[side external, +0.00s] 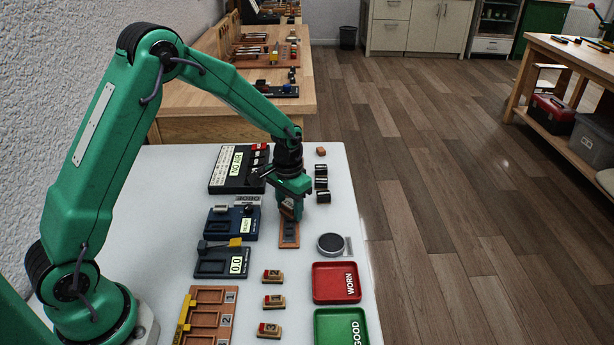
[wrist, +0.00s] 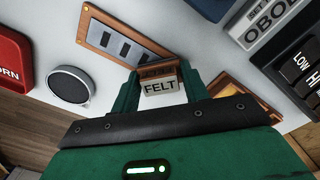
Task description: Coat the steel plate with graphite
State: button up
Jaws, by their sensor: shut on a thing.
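My gripper (wrist: 158,88) is shut on a small block marked FELT (wrist: 161,85), with a pale labelled face and a brown edge. I cannot tell whether the block touches the rack.
Red WORN tray (side external: 336,283) and green GOOD tray (side external: 341,328) stand at the near right. Labelled devices (side external: 226,262) line the left. Several black blocks (side external: 322,183) stand beyond the dish. Numbered blocks (side external: 272,302) lie nearer.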

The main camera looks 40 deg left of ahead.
aim_at(289, 239)
jog(key=shift+w+a+r, duration=0.1)
jog(key=shift+w+a, duration=0.25)
jog(key=shift+w+a+f, duration=0.25)
jog(key=shift+w+a, duration=0.25)
jog(key=shift+a, duration=0.05)
jog(key=shift+s+d+r, duration=0.1)
jog(key=shift+s+d, duration=1.75)
jog(key=shift+d, duration=0.05)
jog(key=shift+s+d, duration=0.55)
jog(key=shift+s, duration=0.05)
jog(key=shift+s+d+r, duration=0.1)
jog(key=shift+s+d, duration=0.4)
jog(key=shift+s+d+f, duration=0.2)
jog(key=shift+s+d, duration=0.55)
jog(key=shift+d, duration=0.05)
jog(key=shift+s+d+r, duration=0.15)
jog(key=shift+s+d, duration=0.4)
jog(key=shift+s, duration=0.05)
notch_tip(289, 239, up, 8)
